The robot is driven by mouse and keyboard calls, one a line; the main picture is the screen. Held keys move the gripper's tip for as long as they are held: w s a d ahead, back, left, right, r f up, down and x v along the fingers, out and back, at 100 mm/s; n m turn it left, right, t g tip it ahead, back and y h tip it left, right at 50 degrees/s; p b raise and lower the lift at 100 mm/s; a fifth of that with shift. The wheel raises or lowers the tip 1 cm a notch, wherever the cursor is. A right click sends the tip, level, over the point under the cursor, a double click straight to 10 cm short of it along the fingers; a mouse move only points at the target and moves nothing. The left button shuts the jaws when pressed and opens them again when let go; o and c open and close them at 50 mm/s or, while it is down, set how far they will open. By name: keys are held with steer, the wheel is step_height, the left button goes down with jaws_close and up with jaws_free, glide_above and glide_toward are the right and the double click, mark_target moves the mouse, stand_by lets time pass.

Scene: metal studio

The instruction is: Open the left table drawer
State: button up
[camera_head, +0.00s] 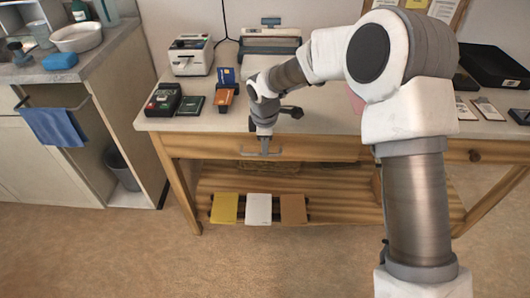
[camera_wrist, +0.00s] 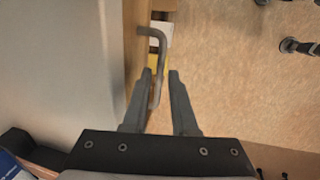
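The left table drawer (camera_head: 320,149) is a wooden front under the tabletop. It looks closed, flush with the table front. Its grey metal bar handle (camera_head: 262,153) also shows in the wrist view (camera_wrist: 161,45), standing out from the wooden front. My gripper (camera_head: 265,143) is at the drawer front, pointing down at the handle. In the wrist view my gripper (camera_wrist: 160,73) has its two fingers apart, with the handle's bar running between them. A gap shows beside the bar, so the fingers do not look clamped on it.
The tabletop (camera_head: 215,121) holds a label printer (camera_head: 190,55), a card terminal (camera_head: 163,99) and a laminator (camera_head: 270,40). A slatted lower shelf (camera_head: 340,205) carries yellow, white and brown pads. A right drawer with a round knob (camera_head: 475,155) is farther right. The floor in front (camera_head: 220,265) is clear.

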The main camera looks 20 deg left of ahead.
steer(key=shift+w+a+f, duration=0.1)
steer(key=shift+w+f, duration=0.05)
steer(key=shift+f, duration=0.75)
steer(key=shift+c, duration=0.2)
jaws_close()
stand_by(0.7)
